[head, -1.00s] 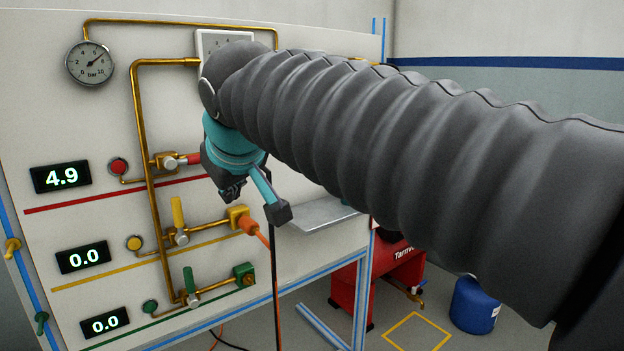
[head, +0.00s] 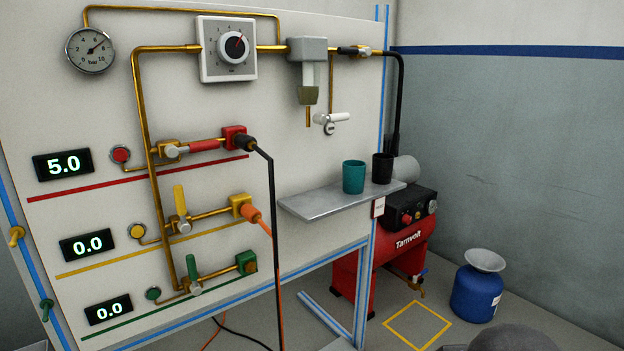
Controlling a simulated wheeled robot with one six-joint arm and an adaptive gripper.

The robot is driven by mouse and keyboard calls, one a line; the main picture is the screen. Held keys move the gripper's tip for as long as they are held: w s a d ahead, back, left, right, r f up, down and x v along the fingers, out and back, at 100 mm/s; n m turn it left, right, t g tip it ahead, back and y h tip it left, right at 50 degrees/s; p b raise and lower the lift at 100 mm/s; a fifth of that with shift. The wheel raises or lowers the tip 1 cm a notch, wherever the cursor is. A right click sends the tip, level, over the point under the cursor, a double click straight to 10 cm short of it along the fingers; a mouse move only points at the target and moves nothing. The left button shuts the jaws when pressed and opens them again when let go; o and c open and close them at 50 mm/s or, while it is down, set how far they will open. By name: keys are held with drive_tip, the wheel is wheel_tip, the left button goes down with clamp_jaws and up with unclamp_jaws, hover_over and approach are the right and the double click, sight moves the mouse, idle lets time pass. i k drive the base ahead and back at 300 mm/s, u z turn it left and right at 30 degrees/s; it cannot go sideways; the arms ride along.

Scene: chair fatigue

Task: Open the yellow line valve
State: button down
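The yellow line valve has a yellow lever (head: 180,201) on the middle branch of the panel. The lever stands upright, across its brass pipe. The yellow line's display (head: 87,245) reads 0.0. An orange hose (head: 258,221) is plugged into the yellow outlet block (head: 241,206). Above it, the red lever (head: 203,146) lies along its pipe, and the red line's display (head: 63,165) reads 5.0. Below, the green lever (head: 189,275) stands upright, and its display (head: 107,310) reads 0.0. My gripper is not in this view.
A shelf (head: 330,205) with a teal cup (head: 353,177) and a black cup (head: 382,167) juts out right of the valves. A black hose (head: 274,215) hangs from the red outlet. A red compressor (head: 400,240) and blue container (head: 478,295) stand on the floor.

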sight(181, 207)
drive_tip(key=u, duration=1.25)
